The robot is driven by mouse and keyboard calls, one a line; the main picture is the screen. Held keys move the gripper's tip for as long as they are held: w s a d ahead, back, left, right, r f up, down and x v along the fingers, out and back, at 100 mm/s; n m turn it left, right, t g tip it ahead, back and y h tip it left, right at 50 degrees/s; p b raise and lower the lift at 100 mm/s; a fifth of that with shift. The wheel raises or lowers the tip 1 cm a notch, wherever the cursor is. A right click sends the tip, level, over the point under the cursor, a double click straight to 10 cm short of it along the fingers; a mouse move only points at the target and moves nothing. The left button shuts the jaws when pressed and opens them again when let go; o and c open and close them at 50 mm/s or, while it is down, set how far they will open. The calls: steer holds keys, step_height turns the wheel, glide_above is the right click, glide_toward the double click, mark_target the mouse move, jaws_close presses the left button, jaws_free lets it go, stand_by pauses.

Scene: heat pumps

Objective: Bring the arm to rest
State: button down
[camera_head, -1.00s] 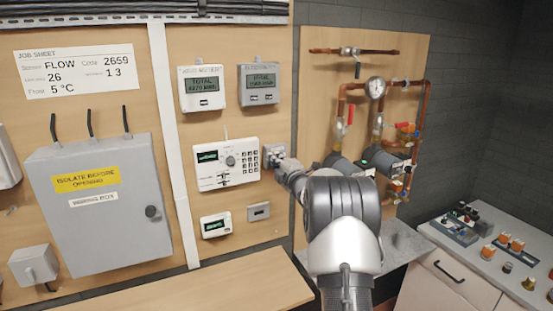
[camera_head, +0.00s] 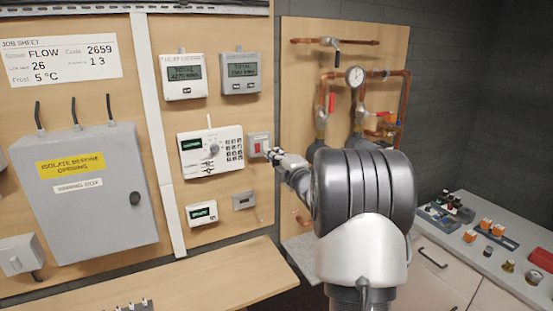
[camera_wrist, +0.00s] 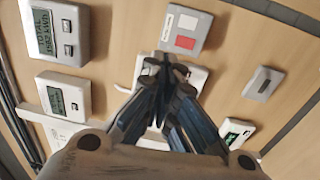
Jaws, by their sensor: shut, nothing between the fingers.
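My gripper (camera_head: 274,156) is shut and empty, in front of the wooden board. In the head view it is at the lower right of a grey switch box with a red rocker (camera_head: 258,146), and I cannot tell the gap. In the wrist view the fingers (camera_wrist: 166,66) meet in front of the white keypad controller (camera_wrist: 144,78) and hide much of it. The switch box (camera_wrist: 185,30) is just beyond the fingertips there. My arm hides part of the pipework board in the head view.
Two meters (camera_head: 184,77) (camera_head: 240,73) hang above the controller. A grey enclosure (camera_head: 90,200) is at left. Copper pipes with valves and a gauge (camera_head: 355,76) are behind my arm. A wooden ledge (camera_head: 200,280) lies below, and a counter with small parts (camera_head: 480,250) is at right.

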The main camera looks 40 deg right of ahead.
steer(key=shift+s+a, duration=0.15)
steer(key=shift+s, duration=0.35)
steer(key=shift+w, duration=0.1)
